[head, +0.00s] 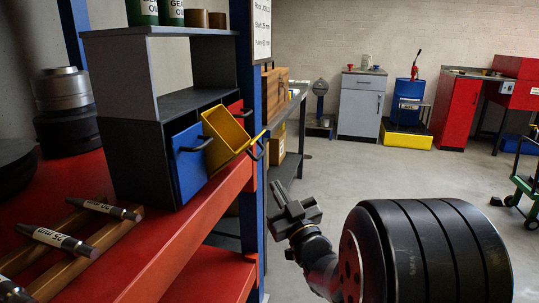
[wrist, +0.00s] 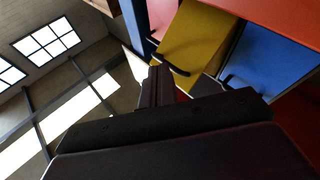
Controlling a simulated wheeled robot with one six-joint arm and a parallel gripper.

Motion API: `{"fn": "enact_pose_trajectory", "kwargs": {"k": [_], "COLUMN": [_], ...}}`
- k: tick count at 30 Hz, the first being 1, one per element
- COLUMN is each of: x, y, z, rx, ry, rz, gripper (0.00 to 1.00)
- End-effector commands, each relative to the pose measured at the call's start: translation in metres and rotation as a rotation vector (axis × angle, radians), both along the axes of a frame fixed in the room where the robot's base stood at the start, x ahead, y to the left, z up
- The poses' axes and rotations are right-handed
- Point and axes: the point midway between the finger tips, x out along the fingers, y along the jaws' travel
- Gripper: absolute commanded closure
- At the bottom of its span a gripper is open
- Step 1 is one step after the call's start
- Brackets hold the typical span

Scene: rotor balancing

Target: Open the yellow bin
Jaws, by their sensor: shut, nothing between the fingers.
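The yellow bin (head: 224,133) sits in the dark bin cabinet on the red shelf, between the blue and red bins. It stands tilted out of its slot, its top leaning forward and its inside partly visible in the head view. Its dark handle (head: 258,146) is on the front. In the wrist view the yellow bin (wrist: 198,38) and its handle (wrist: 172,68) lie just beyond the fingertips. My gripper (head: 279,190) is shut and empty, to the right of and below the bin in the head view. Its shut fingers (wrist: 157,82) point toward the handle; I cannot tell any contact.
The blue bin (head: 188,161) is beside the yellow one on the near side, the red bin (head: 236,108) on the far side. A blue post (head: 250,75) rises close to the bins. Open floor (head: 345,175) extends to the right.

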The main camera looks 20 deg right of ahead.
Motion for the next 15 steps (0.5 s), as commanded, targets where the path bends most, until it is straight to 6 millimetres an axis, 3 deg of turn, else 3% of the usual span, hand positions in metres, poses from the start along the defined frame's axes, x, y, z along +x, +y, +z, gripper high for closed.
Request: {"fn": "enact_pose_trajectory", "kwargs": {"k": [15], "x": [-0.019], "y": [-0.016], "z": [-0.02], "rx": [1.116], "ry": [0.111], "rz": [0.452], "gripper": [1.0]}}
